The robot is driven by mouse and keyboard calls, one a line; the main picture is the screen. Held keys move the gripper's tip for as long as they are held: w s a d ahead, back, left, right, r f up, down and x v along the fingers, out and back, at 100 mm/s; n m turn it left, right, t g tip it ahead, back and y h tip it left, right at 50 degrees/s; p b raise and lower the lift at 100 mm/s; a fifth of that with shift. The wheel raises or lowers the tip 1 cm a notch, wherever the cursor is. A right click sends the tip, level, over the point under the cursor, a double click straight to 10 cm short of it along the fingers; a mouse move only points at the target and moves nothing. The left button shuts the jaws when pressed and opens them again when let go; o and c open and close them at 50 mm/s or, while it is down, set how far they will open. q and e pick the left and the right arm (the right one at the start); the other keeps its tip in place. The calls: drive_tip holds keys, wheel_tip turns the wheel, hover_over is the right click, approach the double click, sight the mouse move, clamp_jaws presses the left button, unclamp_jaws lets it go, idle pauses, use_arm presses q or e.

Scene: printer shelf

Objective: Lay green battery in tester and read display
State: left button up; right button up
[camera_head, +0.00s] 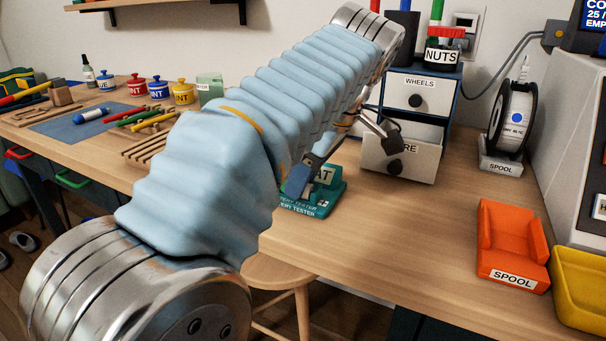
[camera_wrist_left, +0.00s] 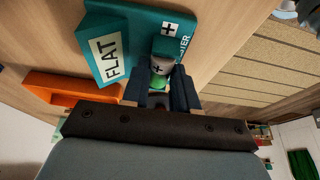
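The battery tester (camera_head: 318,208) is a teal block near the front of the wooden bench, partly hidden behind my left arm. In the wrist view the tester (camera_wrist_left: 135,20) shows a tilted display (camera_wrist_left: 110,54) that reads FLAT. The green battery (camera_wrist_left: 159,78), with a grey end marked plus, is at the tester beside a teal end block (camera_wrist_left: 163,46). My left gripper (camera_wrist_left: 161,85) has its dark fingers on both sides of the battery, with no clear gap. In the head view the left gripper (camera_head: 300,180) is down at the tester. My right gripper is not in view.
A small drawer cabinet (camera_head: 417,92) stands behind the tester. An orange SPOOL holder (camera_head: 512,240) and a yellow bin (camera_head: 585,287) are at the right; a wire spool (camera_head: 515,115) stands behind them. Paint pots and pens lie at the left. Bench between tester and orange holder is clear.

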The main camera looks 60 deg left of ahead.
use_arm(q)
drive_tip(key=o, duration=0.5)
drive_tip(key=shift+c, duration=0.2)
drive_tip(key=shift+r, duration=0.1)
wheel_tip(320, 180, up, 5)
drive_tip(key=p, duration=0.5)
drive_tip(key=shift+r, duration=0.9)
